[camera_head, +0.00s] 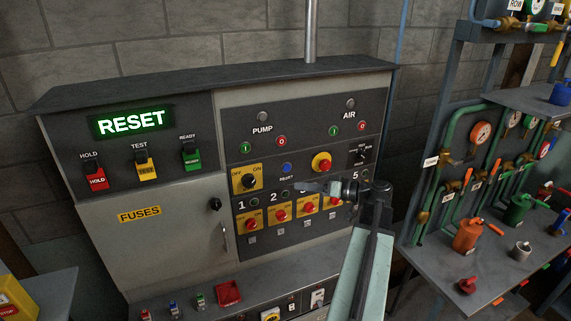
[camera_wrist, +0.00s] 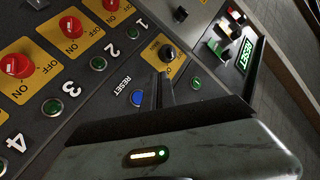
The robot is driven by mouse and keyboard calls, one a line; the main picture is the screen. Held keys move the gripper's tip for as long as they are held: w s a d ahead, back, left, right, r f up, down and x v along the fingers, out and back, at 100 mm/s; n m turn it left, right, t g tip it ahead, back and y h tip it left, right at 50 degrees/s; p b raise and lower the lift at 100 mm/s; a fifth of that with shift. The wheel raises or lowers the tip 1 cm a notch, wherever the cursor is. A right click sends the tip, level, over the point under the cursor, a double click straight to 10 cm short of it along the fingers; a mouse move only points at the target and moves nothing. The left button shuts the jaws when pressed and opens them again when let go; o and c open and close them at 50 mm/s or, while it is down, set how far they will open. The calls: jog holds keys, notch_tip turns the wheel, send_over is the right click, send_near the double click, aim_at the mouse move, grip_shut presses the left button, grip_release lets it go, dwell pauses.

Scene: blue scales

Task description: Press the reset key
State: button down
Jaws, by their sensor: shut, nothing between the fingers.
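The reset key is a round blue button (camera_head: 287,168) on the dark upper panel, with the label RESET just below it. In the wrist view the blue button (camera_wrist: 137,98) shows beside the fingers, to their left. My gripper (camera_head: 300,186) is shut and empty, its tips in front of the panel a little below and right of the button in the head view. In the wrist view my shut gripper (camera_wrist: 160,78) points at the panel. I cannot tell the exact gap between tips and panel.
A yellow-backed black knob (camera_head: 245,182) is left of the button, and a red button on yellow (camera_head: 321,163) is right. Red OFF/ON knobs (camera_head: 281,215) sit below. A green display (camera_head: 131,122) reads RESET. A shelf with valves (camera_head: 467,236) stands at right.

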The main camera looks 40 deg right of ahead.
aim_at(287, 168)
jog(key=shift+s+d, duration=0.2)
jog(key=shift+d, duration=0.05)
jog(key=shift+w+d, duration=0.55)
jog(key=shift+w, duration=0.8)
jog(key=shift+w+d, duration=0.5)
jog(key=shift+w, duration=0.9)
jog(key=shift+w+d, duration=0.55)
jog(key=shift+w, duration=0.8)
jog(key=shift+w+d, duration=0.1)
jog(key=shift+w, duration=0.1)
jog(key=shift+w+d, duration=0.2)
jog(key=shift+w, duration=0.15)
jog(key=shift+s+a, duration=0.3)
jog(key=shift+s, duration=0.4)
